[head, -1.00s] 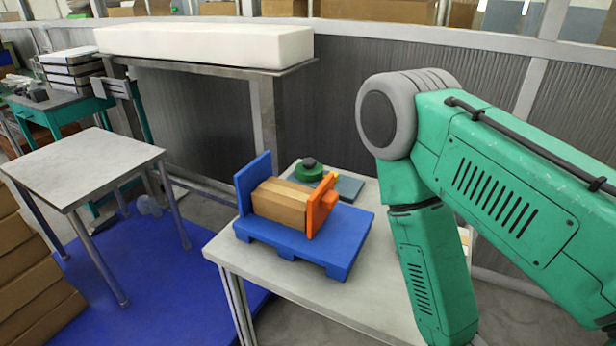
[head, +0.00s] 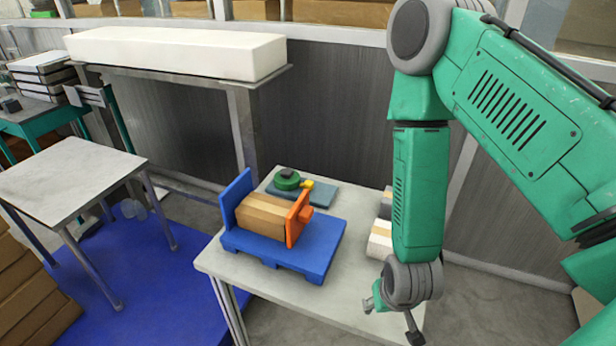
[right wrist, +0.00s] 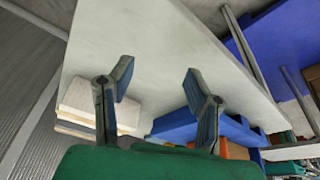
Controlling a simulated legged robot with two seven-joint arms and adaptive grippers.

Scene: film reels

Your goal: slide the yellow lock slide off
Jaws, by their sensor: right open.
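The small yellow lock slide (head: 307,185) sits at the back of the table beside a round green part with a dark top (head: 287,179), both on a blue-grey plate (head: 322,197). The lock slide's fine shape is too small to tell. My right gripper (head: 391,319) is over the table's front right part, apart from the lock slide and well in front of it. In the right wrist view its two fingers (right wrist: 158,78) are spread with nothing between them. My left gripper is not in view.
A blue stand (head: 321,255) with an orange end plate (head: 293,220) holds a cardboard-coloured block (head: 265,215) in front of the lock slide. Pale boxes (head: 380,240) lie at the table's right, partly behind my right arm. The table's front (head: 290,301) is bare.

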